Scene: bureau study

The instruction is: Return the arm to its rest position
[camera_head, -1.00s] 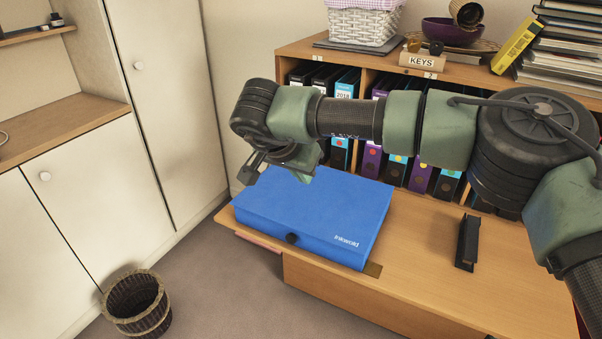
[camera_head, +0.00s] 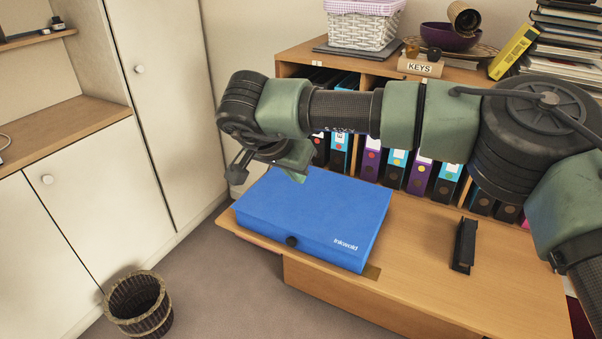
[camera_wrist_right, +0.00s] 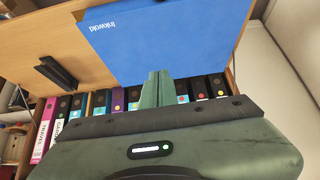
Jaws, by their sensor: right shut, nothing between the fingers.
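My right arm reaches in from the right in the head view, and its right gripper (camera_head: 299,170) hangs at the arm's left end, above the back left of the blue box (camera_head: 315,217). In the right wrist view the two green fingers of the right gripper (camera_wrist_right: 156,88) are together with nothing between them. The closed blue box lies flat on the wooden desk (camera_head: 430,270) and also shows in the right wrist view (camera_wrist_right: 175,40). The fingers appear clear of the box. My left gripper is not in view.
A black stapler-like object (camera_head: 464,245) lies on the desk right of the box. Several binders (camera_head: 398,168) stand in the shelf behind the arm. A white basket (camera_head: 363,27) and a KEYS block (camera_head: 421,66) sit on top. A wicker bin (camera_head: 138,303) stands on the floor beside cupboards.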

